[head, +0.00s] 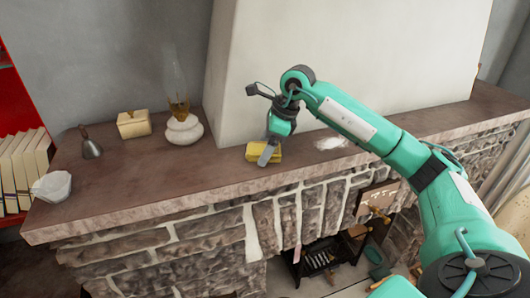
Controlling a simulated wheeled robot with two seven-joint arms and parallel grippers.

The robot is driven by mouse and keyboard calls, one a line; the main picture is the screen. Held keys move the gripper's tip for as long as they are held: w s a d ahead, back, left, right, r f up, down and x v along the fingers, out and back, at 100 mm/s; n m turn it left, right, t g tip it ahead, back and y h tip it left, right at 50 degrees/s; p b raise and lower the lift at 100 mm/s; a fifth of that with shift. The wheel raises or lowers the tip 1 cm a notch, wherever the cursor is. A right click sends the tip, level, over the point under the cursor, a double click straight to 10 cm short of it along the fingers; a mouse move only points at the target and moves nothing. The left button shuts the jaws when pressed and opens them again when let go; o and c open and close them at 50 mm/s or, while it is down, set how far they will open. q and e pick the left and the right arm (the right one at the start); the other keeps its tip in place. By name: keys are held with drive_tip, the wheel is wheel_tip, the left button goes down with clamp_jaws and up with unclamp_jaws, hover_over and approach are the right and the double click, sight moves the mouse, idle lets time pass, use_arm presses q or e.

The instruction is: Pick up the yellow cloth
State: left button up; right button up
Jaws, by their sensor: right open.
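The yellow cloth (252,153) lies on the brown mantel near its front edge, in the middle of the head view. My right gripper (267,157) points down at the cloth, with its fingers in front of and over the cloth's right part. The right gripper is open. I cannot tell whether its fingers touch the cloth, and they hide some of it. My left gripper does not show.
On the mantel (130,194) stand an oil lamp (184,131), a cream box (133,124), a dark bell-shaped thing (90,146) and a white bowl (52,186). A white patch (330,144) lies right of the cloth. A pale wall (300,40) rises behind.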

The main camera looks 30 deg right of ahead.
drive_tip(key=shift+f, duration=0.1)
drive_tip(key=c, duration=1.1)
drive_tip(key=shift+o, duration=0.2)
drive_tip(key=shift+r+p, duration=0.3)
wheel_tip(320, 180, up, 20)
drive_tip(key=b, duration=0.3)
drive_tip(key=shift+b, duration=0.35)
